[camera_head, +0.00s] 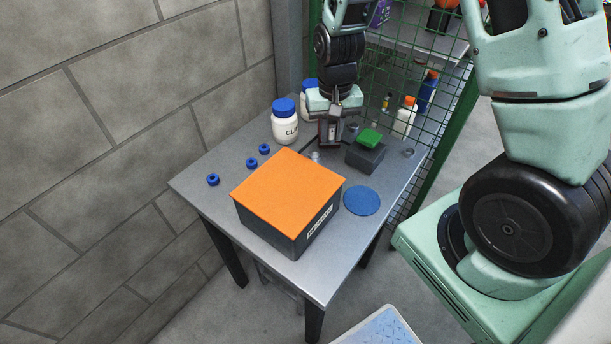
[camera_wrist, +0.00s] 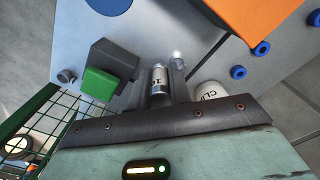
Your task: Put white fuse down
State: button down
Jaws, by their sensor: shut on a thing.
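The white fuse (camera_wrist: 159,82), a small white cylinder with dark print, shows in the wrist view between the fingers of my gripper (camera_wrist: 168,88). My gripper is shut on it. In the head view my gripper (camera_head: 332,140) points down over the back part of the grey table (camera_head: 215,188), between the orange-topped box and the white bottles. The fingers mostly hide the fuse there. I cannot tell whether the fuse touches the table.
The orange-topped box (camera_head: 288,190) stands in front. A dark box with a green block (camera_head: 369,138) stands close on the right. A blue disc (camera_head: 362,201) lies flat. White blue-capped bottles (camera_head: 285,125) stand behind left, several blue rings (camera_head: 213,180) lie left. A green mesh fence (camera_head: 440,120) borders the right.

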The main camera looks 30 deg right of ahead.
jog(key=shift+s+f, duration=0.1)
jog(key=shift+f, duration=0.3)
notch_tip(320, 180, down, 9)
jog(key=shift+r, duration=0.1)
jog(key=shift+f, duration=0.25)
jog(key=c, duration=1.3)
grip_release()
jog(key=shift+r, duration=0.2)
